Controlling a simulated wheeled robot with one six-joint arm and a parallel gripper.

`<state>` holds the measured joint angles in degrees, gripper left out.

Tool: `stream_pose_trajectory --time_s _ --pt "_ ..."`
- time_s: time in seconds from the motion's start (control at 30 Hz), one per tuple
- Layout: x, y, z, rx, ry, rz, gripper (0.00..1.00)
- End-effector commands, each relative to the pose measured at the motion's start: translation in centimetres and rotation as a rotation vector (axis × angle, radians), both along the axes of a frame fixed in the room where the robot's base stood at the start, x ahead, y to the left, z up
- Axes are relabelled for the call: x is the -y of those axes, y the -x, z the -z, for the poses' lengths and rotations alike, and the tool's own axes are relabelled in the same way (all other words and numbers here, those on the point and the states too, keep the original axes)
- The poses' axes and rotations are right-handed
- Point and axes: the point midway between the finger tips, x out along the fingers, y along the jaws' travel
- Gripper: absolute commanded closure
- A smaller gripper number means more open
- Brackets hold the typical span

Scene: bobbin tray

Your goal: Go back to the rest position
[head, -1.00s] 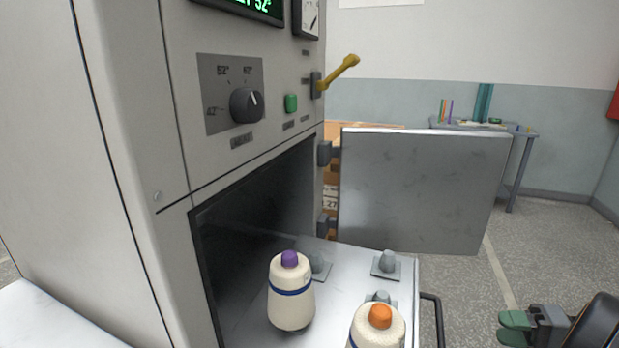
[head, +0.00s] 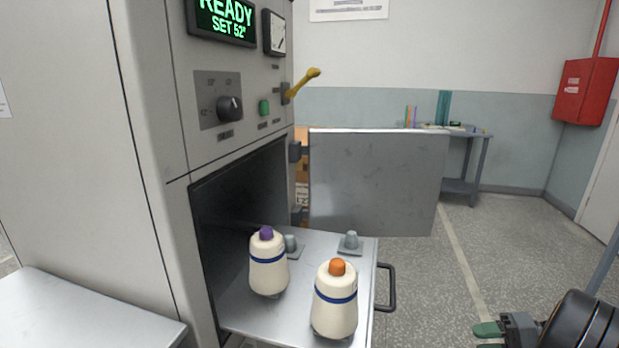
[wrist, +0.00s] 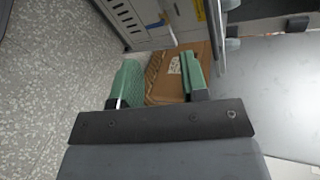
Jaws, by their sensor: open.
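My gripper (head: 487,338) is at the bottom right of the head view, partly cut off by the frame edge. It is right of the pulled-out tray (head: 240,310) and apart from it. In the wrist view my gripper (wrist: 160,82) shows two green fingers spread apart with nothing between them. A cream bobbin with a purple top (head: 268,268) and a cream bobbin with an orange top (head: 336,302) stand upright on the tray.
The machine's grey door (head: 375,185) hangs open. A black tray handle (head: 388,288) sticks out to the right. A cardboard box (wrist: 165,80) shows beyond my fingers. A side table (head: 465,140) stands at the back. The floor (head: 440,270) between tray and gripper is clear.

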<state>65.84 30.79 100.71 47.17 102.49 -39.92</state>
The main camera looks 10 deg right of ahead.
Motion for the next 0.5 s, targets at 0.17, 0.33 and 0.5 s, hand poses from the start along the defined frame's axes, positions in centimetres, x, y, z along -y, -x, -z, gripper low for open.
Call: stream_pose_trajectory --time_s 0.17,0.33,0.5 --pt "-1.4 1.2 1.8 -0.236 0.092 0.044 0.59" --pt "-4.5 1.5 0.3 -0.436 0.280 0.031 0.59" --pt "-8.3 1.5 -3.6 -0.534 0.539 -0.010 0.59"
